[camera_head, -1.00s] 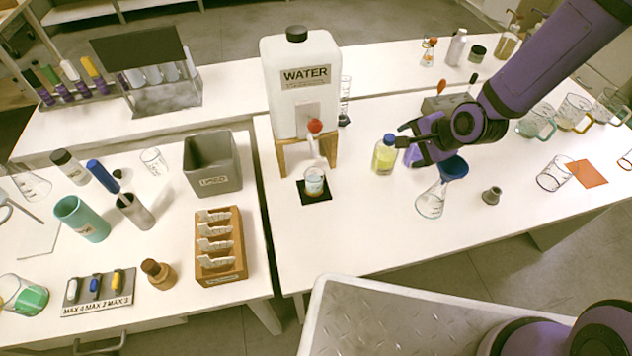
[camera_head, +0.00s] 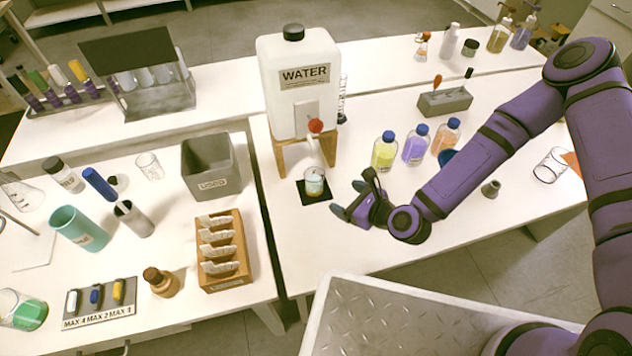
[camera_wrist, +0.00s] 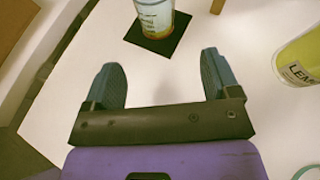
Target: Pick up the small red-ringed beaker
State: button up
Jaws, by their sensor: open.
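A small beaker (camera_head: 314,183) stands upright on a black square pad (camera_head: 306,199) below the tap of the water tank. In the wrist view the beaker (camera_wrist: 154,16) is cut off by the top edge, and an orange-red tint shows around its lower part. My gripper (camera_head: 347,199) is open and empty, just right of the beaker in the head view. In the wrist view my gripper's two fingers (camera_wrist: 160,62) point toward the pad (camera_wrist: 160,42), with the beaker beyond their tips, between their lines and not touched.
The white water tank (camera_head: 301,95) with its red tap (camera_head: 315,126) stands on a wooden stand behind the beaker. Yellow (camera_head: 384,153), purple (camera_head: 415,147) and orange (camera_head: 447,138) bottles stand to the right. A wooden rack (camera_head: 224,270) is on the left table, across a gap.

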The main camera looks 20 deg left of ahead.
aim_at(320, 187)
jog(key=shift+s+a+f+m, duration=0.25)
jog(key=shift+s+m, duration=0.05)
jog(key=shift+m, duration=0.3)
jog(key=shift+w+a+f, duration=0.1)
jog(key=shift+w+a, duration=0.05)
jog(key=shift+a, duration=0.15)
jog(key=shift+r+x, duration=0.15)
jog(key=shift+x, duration=2.35)
jog(key=shift+r+x, duration=0.1)
jog(key=shift+x, duration=2.4)
jog(key=shift+w, duration=0.1)
jog(key=c, duration=1.1)
jog(key=shift+o, duration=0.2)
